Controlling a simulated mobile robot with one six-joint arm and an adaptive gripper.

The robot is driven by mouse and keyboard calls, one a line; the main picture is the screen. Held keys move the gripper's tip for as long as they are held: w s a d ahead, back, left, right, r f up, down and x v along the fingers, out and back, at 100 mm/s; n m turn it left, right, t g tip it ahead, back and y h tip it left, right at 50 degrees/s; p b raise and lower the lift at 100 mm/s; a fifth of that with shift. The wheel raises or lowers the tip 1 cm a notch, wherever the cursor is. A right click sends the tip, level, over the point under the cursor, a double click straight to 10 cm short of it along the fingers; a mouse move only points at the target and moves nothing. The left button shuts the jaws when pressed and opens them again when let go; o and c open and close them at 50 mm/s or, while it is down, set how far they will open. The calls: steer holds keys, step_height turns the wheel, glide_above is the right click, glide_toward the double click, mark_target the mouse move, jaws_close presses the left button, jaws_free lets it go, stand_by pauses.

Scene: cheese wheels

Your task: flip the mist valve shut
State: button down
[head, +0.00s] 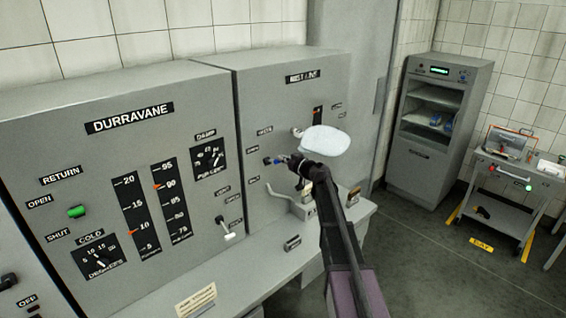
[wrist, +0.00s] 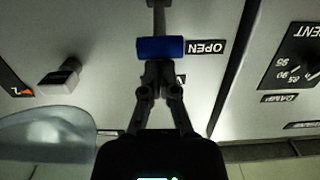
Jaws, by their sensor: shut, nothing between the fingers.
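The valve with the blue handle (head: 276,161) sits on the right-hand grey panel (head: 262,97). It stands beside small labels, one of which reads OPEN in the wrist view. There the blue handle (wrist: 160,47) lies crosswise on a dark stem, next to the upside-down OPEN label (wrist: 205,47). My gripper (head: 287,160) is shut and empty, its tips right at the blue handle. In the wrist view my gripper (wrist: 158,66) has its tips together at the handle's lower edge; I cannot tell whether they touch. The label behind the fingers is mostly hidden.
A pale rounded shape (head: 326,139) is beside my wrist. A white-handled lever (head: 228,232) and a green knob (head: 77,212) are on the panels to the left. A grey ledge (head: 240,272) runs below. A shelf cabinet (head: 418,165) and cart stand right, beyond open floor.

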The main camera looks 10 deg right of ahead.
step_height(320, 180, down, 7)
steer(key=b, duration=0.7)
steer(key=shift+s+d, duration=0.2)
steer(key=shift+s, duration=0.2)
steer(key=shift+s+r, duration=0.1)
steer(key=s+d+f+b, duration=0.3)
steer(key=s+d, duration=0.2)
steer(key=s, duration=0.4)
steer(key=shift+s+d, duration=0.3)
steer(key=shift+d, duration=0.1)
stand_by(0.5)
